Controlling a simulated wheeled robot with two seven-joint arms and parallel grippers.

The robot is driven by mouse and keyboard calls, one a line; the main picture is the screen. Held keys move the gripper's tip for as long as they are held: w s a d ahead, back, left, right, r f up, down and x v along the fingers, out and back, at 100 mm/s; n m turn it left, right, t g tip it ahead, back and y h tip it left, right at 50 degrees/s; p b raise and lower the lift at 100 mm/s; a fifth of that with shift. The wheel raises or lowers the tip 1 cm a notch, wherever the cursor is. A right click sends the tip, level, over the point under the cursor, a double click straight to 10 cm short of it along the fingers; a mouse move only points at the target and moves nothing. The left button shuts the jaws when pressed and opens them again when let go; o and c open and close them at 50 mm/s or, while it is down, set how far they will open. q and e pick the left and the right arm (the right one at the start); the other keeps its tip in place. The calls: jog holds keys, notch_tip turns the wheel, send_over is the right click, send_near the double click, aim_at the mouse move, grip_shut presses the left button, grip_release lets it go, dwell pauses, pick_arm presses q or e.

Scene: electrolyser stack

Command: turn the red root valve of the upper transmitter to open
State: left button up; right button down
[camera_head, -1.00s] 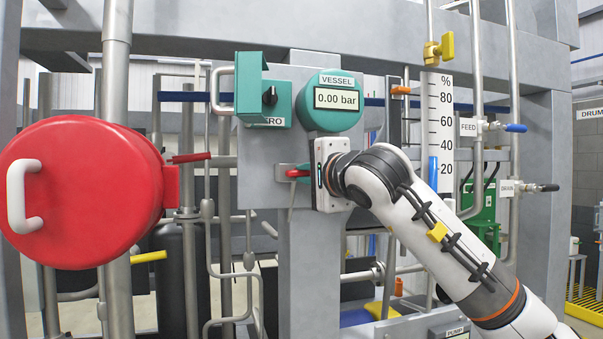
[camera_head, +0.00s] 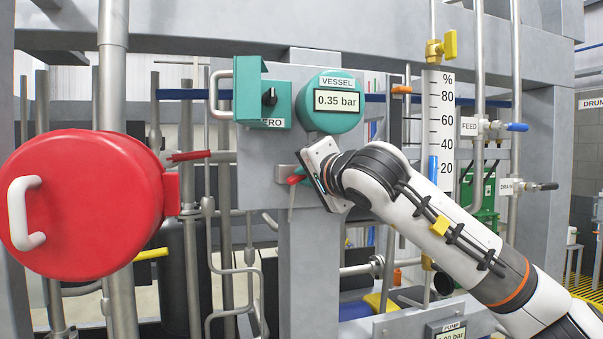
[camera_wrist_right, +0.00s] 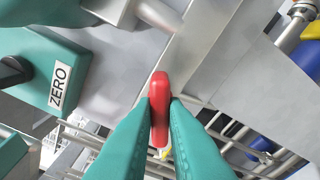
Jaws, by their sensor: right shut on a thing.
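The upper transmitter (camera_head: 330,118) is a round teal housing labelled VESSEL, and its display reads 0.35 bar. The red root valve handle (camera_head: 296,179) sits below it on the grey plate, mostly hidden by my gripper. In the right wrist view the red handle (camera_wrist_right: 159,100) is held between the two teal fingers. My right gripper (camera_head: 302,175) is shut on the handle, and its white body is tilted in the head view. The valve body (camera_wrist_right: 112,10) shows as grey metal at the top of the wrist view. My left gripper is not in view.
A teal ZERO box (camera_head: 262,108) with a black knob stands left of the transmitter. A large red round cover (camera_head: 85,200) with a white handle is at left. Pipes and a level scale (camera_head: 438,120) stand to the right, near my right arm.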

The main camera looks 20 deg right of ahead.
jog(key=shift+f+n+p, duration=0.1)
jog(key=shift+n+p, duration=0.55)
jog(key=shift+n, duration=0.85)
jog(key=shift+a, duration=0.1)
jog(key=shift+n+g+h+p, duration=0.3)
jog(key=shift+n+h+p, duration=0.55)
jog(key=shift+n, duration=1.15)
jog(key=shift+y+p, duration=0.25)
jog(key=shift+p, duration=0.05)
